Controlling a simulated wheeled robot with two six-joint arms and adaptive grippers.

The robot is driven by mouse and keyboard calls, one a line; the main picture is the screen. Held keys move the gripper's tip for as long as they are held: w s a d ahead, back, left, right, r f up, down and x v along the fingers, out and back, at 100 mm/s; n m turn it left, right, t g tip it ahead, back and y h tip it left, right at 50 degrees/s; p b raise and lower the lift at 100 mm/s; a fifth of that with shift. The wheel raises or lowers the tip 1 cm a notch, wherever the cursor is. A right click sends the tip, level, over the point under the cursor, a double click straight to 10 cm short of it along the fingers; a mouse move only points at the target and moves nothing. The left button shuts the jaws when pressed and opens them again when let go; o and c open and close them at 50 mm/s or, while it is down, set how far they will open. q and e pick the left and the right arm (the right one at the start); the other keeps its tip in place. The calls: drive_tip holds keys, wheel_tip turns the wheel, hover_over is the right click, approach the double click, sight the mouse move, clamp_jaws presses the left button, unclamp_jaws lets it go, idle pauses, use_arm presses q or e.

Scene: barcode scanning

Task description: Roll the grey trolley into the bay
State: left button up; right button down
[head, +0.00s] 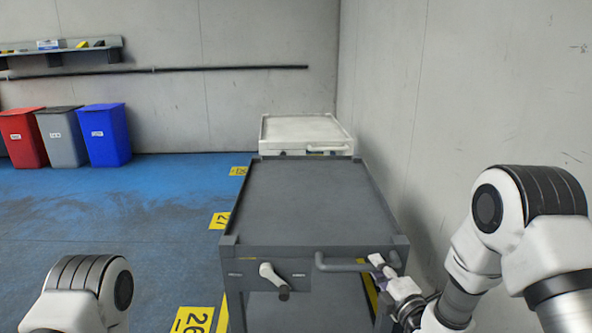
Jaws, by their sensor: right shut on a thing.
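The grey trolley (315,200) stands in front of me, with a flat top and a raised rim. Its front has a bar handle (340,265) at the right and a crank-like lever (270,276) at the left. My right gripper (381,267) is shut on the right end of the bar handle. My left gripper is out of view; only part of my left arm shows at the bottom left. Yellow floor plates, numbered 26 (193,321) and 27 (220,220), lie along the trolley's left side. The bay's full outline is hidden under the trolley.
A white trolley (306,130) stands directly beyond the grey one, near the back wall. A bare wall (440,110) runs close along the right. Red (24,137), grey (62,137) and blue (104,135) bins stand at the back left. The blue floor (130,215) at left is clear.

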drive_tip(key=shift+n+y, duration=0.6)
drive_tip(key=shift+y, duration=0.3)
drive_tip(key=c, duration=1)
unclamp_jaws()
